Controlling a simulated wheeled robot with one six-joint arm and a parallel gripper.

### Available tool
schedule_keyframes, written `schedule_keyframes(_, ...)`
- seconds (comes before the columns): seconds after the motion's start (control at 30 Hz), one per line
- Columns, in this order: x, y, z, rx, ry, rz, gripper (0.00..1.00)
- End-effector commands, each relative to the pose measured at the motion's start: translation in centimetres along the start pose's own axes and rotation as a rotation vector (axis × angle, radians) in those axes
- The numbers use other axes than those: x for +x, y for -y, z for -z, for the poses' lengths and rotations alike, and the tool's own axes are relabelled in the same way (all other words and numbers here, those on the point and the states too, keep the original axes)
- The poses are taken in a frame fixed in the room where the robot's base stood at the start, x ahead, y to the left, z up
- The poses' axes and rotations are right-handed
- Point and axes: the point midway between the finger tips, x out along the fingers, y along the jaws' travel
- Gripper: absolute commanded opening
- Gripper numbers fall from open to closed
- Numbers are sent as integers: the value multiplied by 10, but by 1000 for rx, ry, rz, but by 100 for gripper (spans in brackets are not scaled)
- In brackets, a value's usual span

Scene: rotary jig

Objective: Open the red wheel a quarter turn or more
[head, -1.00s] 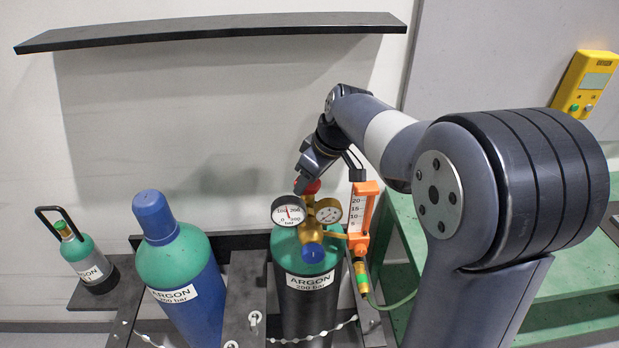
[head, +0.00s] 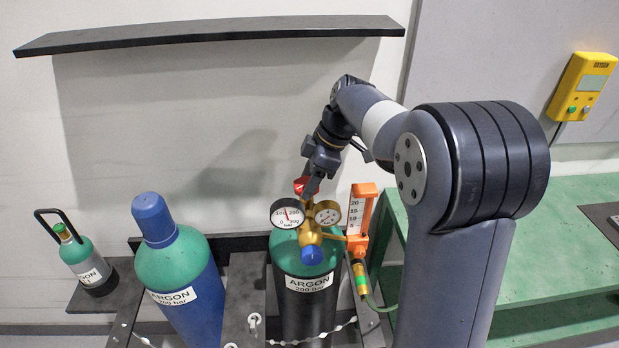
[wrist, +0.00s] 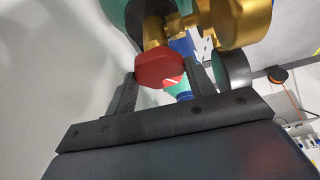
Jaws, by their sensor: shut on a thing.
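The red wheel (head: 306,187) sits on top of the brass valve (head: 312,234) of the middle dark ARGON cylinder (head: 304,300). My gripper (head: 313,179) reaches down to it from above and behind. In the wrist view, the red wheel (wrist: 160,68) lies between the two dark fingers of my gripper (wrist: 163,80), one on each side. The gripper is shut on the wheel. The far side of the wheel and the exact finger contact are partly hidden.
Two round gauges (head: 287,213) flank the brass body just below the wheel. An orange flowmeter (head: 359,218) stands close on the right. A blue-capped cylinder (head: 175,260) and a small green cylinder (head: 84,258) stand left. A dark shelf (head: 210,34) hangs above; a green bench (head: 540,250) is right.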

Motion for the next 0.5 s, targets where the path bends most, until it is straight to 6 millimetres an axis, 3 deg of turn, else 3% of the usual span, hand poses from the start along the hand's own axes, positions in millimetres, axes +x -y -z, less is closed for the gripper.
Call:
schedule_keyframes(0.4, 0, 0, 0, -8, 1, 0, 29)
schedule_keyframes(0.43, 0, 0, 0, -8, 1, 0, 52)
schedule_keyframes(0.5, 0, 0, 0, -8, 1, 1, 58)
